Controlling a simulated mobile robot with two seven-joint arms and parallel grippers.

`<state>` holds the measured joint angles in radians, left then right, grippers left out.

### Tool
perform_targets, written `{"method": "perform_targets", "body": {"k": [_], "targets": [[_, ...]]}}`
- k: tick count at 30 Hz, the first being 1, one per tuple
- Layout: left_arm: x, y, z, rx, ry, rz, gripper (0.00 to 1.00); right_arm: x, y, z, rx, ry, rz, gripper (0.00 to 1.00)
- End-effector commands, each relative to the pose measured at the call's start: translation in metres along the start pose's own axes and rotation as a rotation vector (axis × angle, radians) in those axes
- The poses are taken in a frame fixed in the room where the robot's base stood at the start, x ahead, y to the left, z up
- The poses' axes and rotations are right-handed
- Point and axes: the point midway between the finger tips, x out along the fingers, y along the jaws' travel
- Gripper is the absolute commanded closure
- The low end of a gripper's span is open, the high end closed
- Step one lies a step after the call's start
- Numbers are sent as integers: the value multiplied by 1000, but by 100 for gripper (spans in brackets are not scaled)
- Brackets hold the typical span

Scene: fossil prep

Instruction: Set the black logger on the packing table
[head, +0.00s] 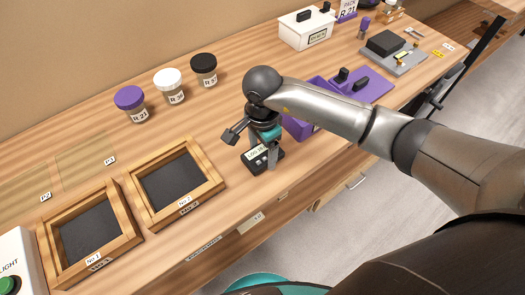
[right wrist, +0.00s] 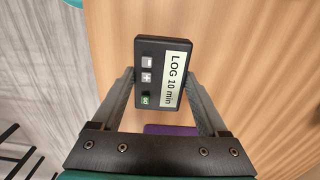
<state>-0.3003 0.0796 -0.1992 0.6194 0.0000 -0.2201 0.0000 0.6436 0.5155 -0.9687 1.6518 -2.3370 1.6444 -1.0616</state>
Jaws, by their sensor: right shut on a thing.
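The black logger (head: 257,160) is a small dark box near the front edge of the wooden bench, in the middle of the head view. In the right wrist view the logger (right wrist: 150,62) shows a pale screen reading "LOG 10 min" and small buttons. My right gripper (head: 264,155) is shut on the logger, one finger on each side, as the right wrist view (right wrist: 160,88) also shows. Whether the logger touches the wood or hangs just above it, I cannot tell. Which surface is the packing table is not clear. My left gripper is out of view.
Two wooden frames with dark insets (head: 176,186) (head: 92,234) lie left of the logger. Several lidded jars (head: 204,72) stand behind. A purple holder (head: 372,88) is partly behind my right arm. A white box (head: 307,30) and a grey instrument (head: 398,60) stand farther right.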

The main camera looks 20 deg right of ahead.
Motion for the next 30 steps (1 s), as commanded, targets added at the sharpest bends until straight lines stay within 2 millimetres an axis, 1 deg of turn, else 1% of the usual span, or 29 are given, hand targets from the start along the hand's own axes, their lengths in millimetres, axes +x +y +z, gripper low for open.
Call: {"method": "perform_targets", "body": {"k": [1,8,11,12,18,26,29,30], "targets": [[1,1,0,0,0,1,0,4,0,0,0,-1,-1,95],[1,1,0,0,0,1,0,3,-1,0,0,0,-3,95],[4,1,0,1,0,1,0,6,-1,0,0,0,-3,95],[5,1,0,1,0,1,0,7,-1,0,0,0,-2,22],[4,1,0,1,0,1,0,6,-1,0,0,0,-2,0],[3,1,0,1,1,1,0,5,0,0,0,0,-2,0],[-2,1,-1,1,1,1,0,0,0,0,0,0,-2,0],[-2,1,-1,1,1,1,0,-6,-2,-1,-1,1,-5,0]]}}
